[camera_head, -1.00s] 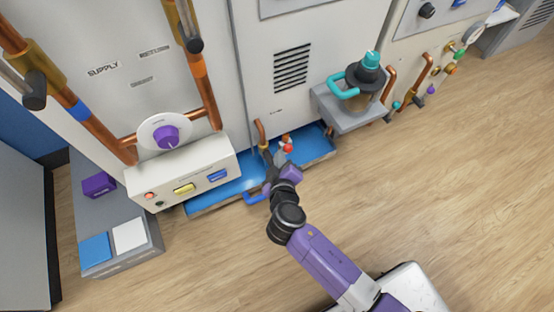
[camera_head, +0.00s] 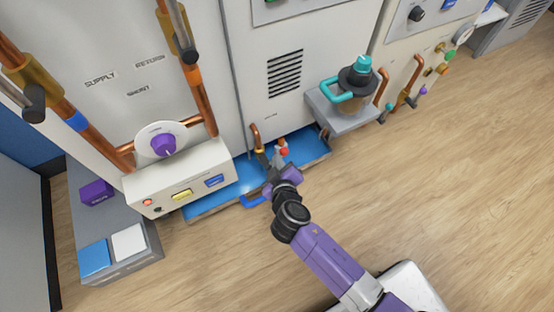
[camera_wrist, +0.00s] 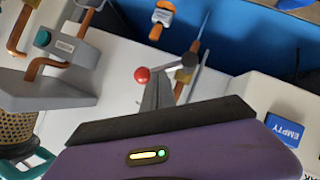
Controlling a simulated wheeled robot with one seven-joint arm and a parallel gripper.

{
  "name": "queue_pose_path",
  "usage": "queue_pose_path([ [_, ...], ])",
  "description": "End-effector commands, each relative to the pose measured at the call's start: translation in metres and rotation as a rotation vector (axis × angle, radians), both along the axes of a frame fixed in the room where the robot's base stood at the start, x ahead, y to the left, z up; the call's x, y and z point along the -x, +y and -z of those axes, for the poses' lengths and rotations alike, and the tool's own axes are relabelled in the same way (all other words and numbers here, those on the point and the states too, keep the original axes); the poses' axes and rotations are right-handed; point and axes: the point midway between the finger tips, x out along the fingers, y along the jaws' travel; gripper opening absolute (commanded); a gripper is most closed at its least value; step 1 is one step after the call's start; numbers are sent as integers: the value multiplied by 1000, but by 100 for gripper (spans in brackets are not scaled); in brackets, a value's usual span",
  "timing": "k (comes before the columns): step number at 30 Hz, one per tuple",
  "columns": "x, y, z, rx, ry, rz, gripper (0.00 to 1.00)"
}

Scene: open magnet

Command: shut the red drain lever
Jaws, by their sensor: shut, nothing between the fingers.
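The red drain lever's ball end (camera_head: 284,152) sits low at the machine's front, above the blue tray. In the wrist view the red ball (camera_wrist: 142,75) shows at the left end of a grey rod. The rod runs right to a dark hub (camera_wrist: 190,60) on a brass fitting. My gripper (camera_head: 275,163) is at the lever, low over the tray's front edge. In the wrist view its shut fingers (camera_wrist: 157,88) overlap the rod just right of the ball. Nothing is held. I cannot tell whether the fingers touch the rod.
The blue tray (camera_head: 215,203) lies along the machine's foot. A copper pipe (camera_head: 256,137) comes down left of the lever. A control box (camera_head: 180,178) stands left; a shelf (camera_head: 345,118) with a teal-handled jug (camera_head: 358,82) juts out right. The wooden floor right of my arm is clear.

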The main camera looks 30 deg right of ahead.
Motion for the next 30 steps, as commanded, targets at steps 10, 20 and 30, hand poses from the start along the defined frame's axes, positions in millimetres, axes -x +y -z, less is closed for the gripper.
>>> queue_pose_path([
  [10,0,-9,0,-138,1,4,0],
  [20,0,-20,13,-254,0,2,0],
  [30,-1,-28,21,-250,-2,3,0],
])
